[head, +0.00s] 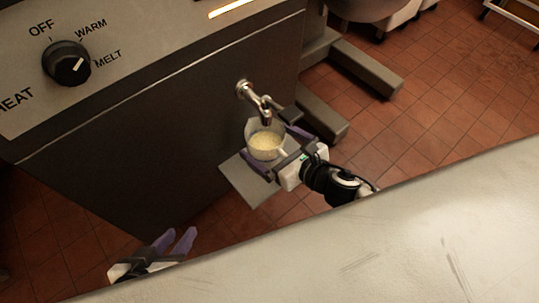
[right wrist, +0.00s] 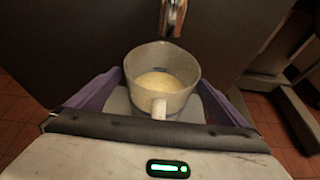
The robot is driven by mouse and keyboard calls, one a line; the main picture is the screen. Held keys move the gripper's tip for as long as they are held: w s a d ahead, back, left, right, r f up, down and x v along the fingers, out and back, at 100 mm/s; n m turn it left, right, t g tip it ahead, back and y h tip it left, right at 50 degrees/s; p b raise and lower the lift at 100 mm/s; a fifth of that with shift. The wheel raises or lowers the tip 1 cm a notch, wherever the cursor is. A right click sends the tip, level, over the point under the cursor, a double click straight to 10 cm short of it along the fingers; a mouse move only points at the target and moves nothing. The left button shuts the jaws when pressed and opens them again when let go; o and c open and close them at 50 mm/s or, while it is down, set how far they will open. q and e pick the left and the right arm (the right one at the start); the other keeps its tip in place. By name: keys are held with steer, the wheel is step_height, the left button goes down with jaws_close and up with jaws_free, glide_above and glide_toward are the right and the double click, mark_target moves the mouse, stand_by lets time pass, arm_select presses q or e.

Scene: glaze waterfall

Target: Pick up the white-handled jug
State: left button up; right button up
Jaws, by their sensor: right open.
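The white-handled jug (head: 264,145) stands upright below the tap, on a grey shelf (head: 246,186) at the machine's side. It holds a pale yellow content. In the right wrist view the jug (right wrist: 163,68) is in the middle, with its white handle (right wrist: 159,107) pointing toward me. My right gripper (head: 273,150) is open, with a purple finger on each side of the jug; it also shows in the right wrist view (right wrist: 165,92). Whether the fingers touch the jug is unclear. My left gripper (head: 176,243) is at the lower left, apart from the jug, its fingers spread and empty.
The metal tap (head: 259,100) hangs close above the jug. The dark machine (head: 150,130) with a heat dial (head: 67,63) stands behind and left. A pale surface (head: 400,240) covers the lower right foreground. Grey machine feet (head: 365,70) lie on the red tiled floor (head: 440,100).

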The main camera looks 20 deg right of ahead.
steer(key=shift+w, duration=0.15)
steer(key=shift+f, duration=0.1)
steer(key=c, duration=2.1)
steer(key=shift+c, duration=0.2)
steer(key=shift+r, duration=0.2)
